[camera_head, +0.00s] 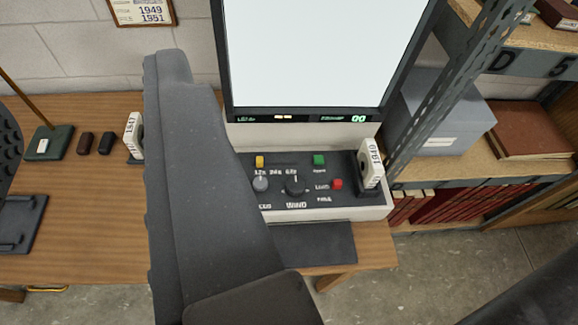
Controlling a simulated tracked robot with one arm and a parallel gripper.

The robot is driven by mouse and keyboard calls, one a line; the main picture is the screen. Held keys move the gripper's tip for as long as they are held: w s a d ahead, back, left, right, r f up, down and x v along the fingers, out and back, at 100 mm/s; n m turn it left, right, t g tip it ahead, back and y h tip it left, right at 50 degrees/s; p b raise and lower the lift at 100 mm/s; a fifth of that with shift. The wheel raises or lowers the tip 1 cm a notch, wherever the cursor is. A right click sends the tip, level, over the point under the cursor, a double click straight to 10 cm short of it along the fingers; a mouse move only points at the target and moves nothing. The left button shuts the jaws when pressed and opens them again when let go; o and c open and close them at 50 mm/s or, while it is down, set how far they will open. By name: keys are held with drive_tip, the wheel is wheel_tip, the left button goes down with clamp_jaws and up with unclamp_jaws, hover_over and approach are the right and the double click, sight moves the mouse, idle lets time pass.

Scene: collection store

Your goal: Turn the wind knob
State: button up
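The wind knob (295,186) is a small round black knob on the dark control panel of a microfilm-reader-like machine (240,131), with the word WIND printed below it. A grey knob (260,184) sits just left of it. A yellow button (260,161), a green button (319,159) and a red button (337,183) are also on the panel. A large dark grey part of my gripper (205,170) fills the centre-left, in front of the panel's left end and apart from the wind knob in the picture. Whether its fingers are open cannot be seen.
A white boxed reel marked 1940 (371,165) stands at the panel's right end; another white box (134,137) stands on the wooden table (85,225) at left. A bright screen (305,50) rises above the panel. Metal shelving (455,90) with a grey box (435,120) is right.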

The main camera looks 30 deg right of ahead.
drive_tip(key=shift+d, duration=0.2)
drive_tip(key=o, duration=0.6)
drive_tip(key=shift+o, duration=0.2)
drive_tip(key=shift+w+d+f, duration=0.2)
drive_tip(key=shift+w, duration=0.2)
drive_tip(key=n+g+y+p, duration=0.1)
drive_tip(key=n+g+p, duration=0.35)
drive_tip(key=g, duration=0.45)
hover_over(297, 184)
drive_tip(key=s+a, duration=0.4)
drive_tip(key=a, duration=0.1)
wheel_tip(297, 184, down, 26)
drive_tip(key=s+d+f+n+g+y+p, duration=0.1)
drive_tip(key=d+f, duration=0.3)
drive_tip(key=f, duration=0.3)
drive_tip(key=d+f+g+p, duration=0.1)
drive_tip(key=d+f+g, duration=0.1)
drive_tip(key=d+f, duration=0.3)
drive_tip(key=x, duration=0.9)
drive_tip(key=a+x, duration=0.1)
drive_tip(key=x, duration=0.4)
drive_tip(key=shift+w+a+f+b, duration=0.2)
drive_tip(key=shift+b, duration=0.1)
